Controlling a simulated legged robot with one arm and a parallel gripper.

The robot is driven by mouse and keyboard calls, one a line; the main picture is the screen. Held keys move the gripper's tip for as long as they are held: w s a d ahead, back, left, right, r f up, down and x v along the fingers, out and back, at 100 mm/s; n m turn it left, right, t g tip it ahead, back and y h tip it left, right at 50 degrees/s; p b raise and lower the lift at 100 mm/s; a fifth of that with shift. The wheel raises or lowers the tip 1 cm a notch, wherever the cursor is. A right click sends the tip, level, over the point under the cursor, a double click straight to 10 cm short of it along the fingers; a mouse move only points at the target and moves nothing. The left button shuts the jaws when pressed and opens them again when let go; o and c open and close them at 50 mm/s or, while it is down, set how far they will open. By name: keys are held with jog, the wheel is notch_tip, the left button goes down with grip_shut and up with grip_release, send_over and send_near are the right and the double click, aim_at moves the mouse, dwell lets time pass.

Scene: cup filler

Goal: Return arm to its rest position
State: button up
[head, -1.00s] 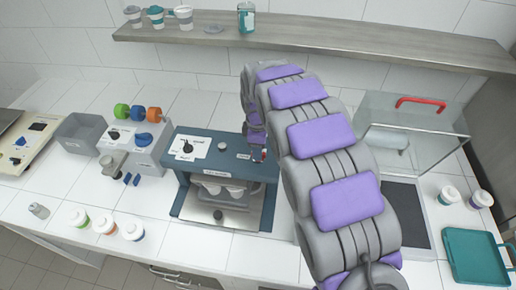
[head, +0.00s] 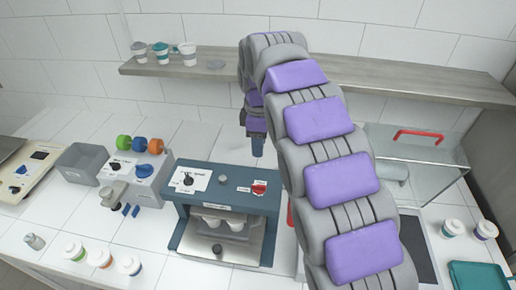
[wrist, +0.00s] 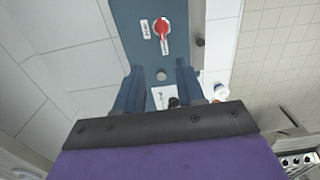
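My arm, grey with purple pads, rises through the right-middle of the head view and bends over at the top. My gripper (head: 257,146) hangs pointing down, above and behind the blue cup filler machine (head: 225,184). In the wrist view my gripper (wrist: 160,72) shows two blue fingers spread apart with nothing between them. The machine's blue top (wrist: 135,20) with a red knob (wrist: 162,27) lies beyond the fingers. The red knob also shows in the head view (head: 259,187).
A wall shelf (head: 330,67) with cups runs behind my arm. A clear case with a red handle (head: 418,135) stands at the right, near a teal tray (head: 478,275). A grey bin (head: 82,163) and several lidded cups (head: 100,257) are at the left.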

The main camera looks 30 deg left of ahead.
jog(key=shift+r, duration=0.1)
dwell(0.4)
jog(key=s+d+f+m+b, duration=0.1)
jog(key=s+d+m+b, duration=0.15)
jog(key=d, duration=0.55)
jog(key=s+d+m+b, duration=0.15)
jog(key=d+m, duration=0.25)
jog(key=d, duration=0.5)
jog(key=s+d+f+m+b, duration=0.1)
jog(key=s+d+m, duration=0.25)
jog(key=d, duration=0.45)
jog(key=s+d+f+m+b, duration=0.1)
jog(key=s+d+f+m, duration=0.3)
jog(key=s, duration=0.3)
jog(key=s+d+f+m+g+b, duration=0.1)
jog(key=s+d+f+m+b, duration=0.1)
jog(key=s, duration=0.6)
jog(key=s+d+f+m+b, duration=0.1)
jog(key=s+d+f+m, duration=0.4)
jog(key=s+d, duration=0.3)
jog(key=shift+s+d+f+m+g, duration=0.2)
jog(key=shift+d+f+m+g, duration=0.15)
jog(key=shift+f, duration=0.2)
jog(key=shift+a, duration=0.25)
